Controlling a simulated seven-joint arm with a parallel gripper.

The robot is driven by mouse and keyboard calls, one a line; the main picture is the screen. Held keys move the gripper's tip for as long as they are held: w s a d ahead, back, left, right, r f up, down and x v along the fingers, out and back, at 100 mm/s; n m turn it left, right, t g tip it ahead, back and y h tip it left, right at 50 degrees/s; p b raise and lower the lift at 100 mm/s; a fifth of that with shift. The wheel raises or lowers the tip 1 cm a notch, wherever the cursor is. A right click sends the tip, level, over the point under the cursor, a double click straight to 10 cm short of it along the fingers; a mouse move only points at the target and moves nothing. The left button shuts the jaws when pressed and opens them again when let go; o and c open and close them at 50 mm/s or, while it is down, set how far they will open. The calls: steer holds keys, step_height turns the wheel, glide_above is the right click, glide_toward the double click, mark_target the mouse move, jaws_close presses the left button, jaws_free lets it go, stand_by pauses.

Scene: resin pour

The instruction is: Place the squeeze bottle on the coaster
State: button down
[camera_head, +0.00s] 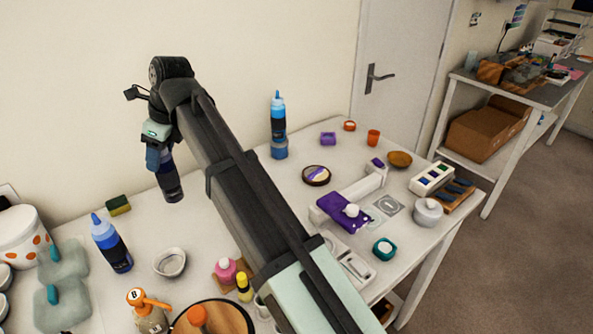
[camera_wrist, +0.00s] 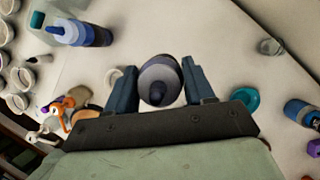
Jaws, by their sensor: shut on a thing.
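My gripper (camera_wrist: 158,88) is shut on a dark squeeze bottle with a grey top and dark tip (camera_wrist: 158,78). In the head view the held bottle (camera_head: 170,185) hangs nearly upright, tilted a little, below the wrist and seemingly above the table. The gripper's fingers (camera_head: 157,158) hold its upper part. In the wrist view a flat teal disc (camera_wrist: 245,98) lies on the table to the right of the held bottle, apart from it. It looks like the coaster, but I cannot be sure. I cannot pick it out in the head view, where my arm covers part of the table.
Blue squeeze bottles stand at the left (camera_head: 112,248) and at the back (camera_head: 278,125). Bare table lies around the held bottle. The wall runs close behind.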

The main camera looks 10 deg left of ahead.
steer(key=w+d+r+m+t, duration=0.1)
steer(key=w+d+m, duration=0.1)
steer(key=w+d, duration=0.85)
steer(key=w+d+m, duration=0.2)
steer(key=w+d, duration=0.5)
steer(key=d, duration=0.6)
steer(key=w+d+r+m+t, duration=0.1)
steer(key=w+d+m, duration=0.1)
steer(key=w+d, duration=0.85)
step_height(320, 180, down, 10)
steer(key=s+n, duration=0.1)
steer(key=s, duration=0.1)
steer(key=shift+s+d+n, duration=0.15)
steer(key=shift+d+n, duration=0.05)
steer(key=shift+n, duration=0.2)
steer(key=shift+f, duration=0.2)
steer(key=shift+c, duration=2)
jaws_free()
steer(key=shift+r, duration=0.1)
steer(key=v, duration=1.2)
